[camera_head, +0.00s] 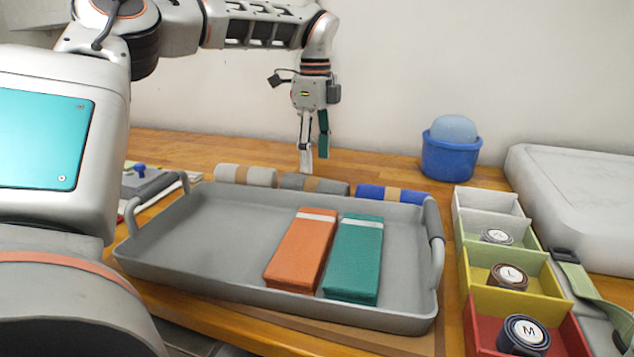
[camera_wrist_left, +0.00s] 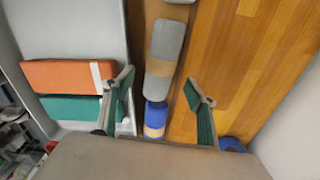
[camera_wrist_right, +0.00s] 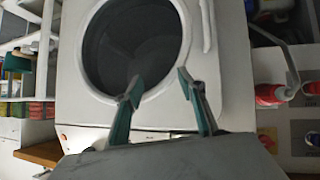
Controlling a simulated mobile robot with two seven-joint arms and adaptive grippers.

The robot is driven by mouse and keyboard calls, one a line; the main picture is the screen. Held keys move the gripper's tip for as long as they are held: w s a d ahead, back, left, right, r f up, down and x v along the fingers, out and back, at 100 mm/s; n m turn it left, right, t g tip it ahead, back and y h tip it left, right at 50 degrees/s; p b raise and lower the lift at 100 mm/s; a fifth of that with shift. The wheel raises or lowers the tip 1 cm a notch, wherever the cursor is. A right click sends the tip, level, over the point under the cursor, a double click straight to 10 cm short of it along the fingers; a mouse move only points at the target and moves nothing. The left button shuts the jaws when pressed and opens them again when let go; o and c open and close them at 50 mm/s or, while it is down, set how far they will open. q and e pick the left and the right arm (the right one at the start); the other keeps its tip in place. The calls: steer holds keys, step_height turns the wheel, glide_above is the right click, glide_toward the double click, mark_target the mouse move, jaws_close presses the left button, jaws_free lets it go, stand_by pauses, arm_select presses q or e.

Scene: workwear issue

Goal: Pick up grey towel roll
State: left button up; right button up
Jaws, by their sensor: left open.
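The grey towel roll (camera_head: 314,184) lies behind the tray's back wall, between a light beige-white roll (camera_head: 246,175) and a blue roll (camera_head: 391,194). It has a tan band, and the tray wall hides its lower part. My left gripper (camera_head: 314,160) hangs open and empty just above and behind the grey roll, pointing down. In the left wrist view the grey roll (camera_wrist_left: 166,48) lies lengthwise ahead of the open fingers, with the blue roll (camera_wrist_left: 155,115) nearer, between them. My right gripper (camera_wrist_right: 168,100) is open and empty, facing a white machine with a round dark door.
The grey tray (camera_head: 200,240) holds an orange folded cloth (camera_head: 301,250) and a green one (camera_head: 354,258). A blue tub (camera_head: 450,155) stands at the back. Compartments with rolled belts (camera_head: 510,285) stand right of the tray. Wooden bench is free behind the rolls.

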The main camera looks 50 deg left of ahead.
mark_target(314, 179)
arm_select(q)
steer(key=shift+w+f, duration=0.1)
steer(key=f, duration=0.7)
steer(key=shift+a+f, duration=0.2)
steer(key=shift+f, duration=0.1)
steer(key=shift+r, duration=0.1)
steer(key=c, duration=1.2)
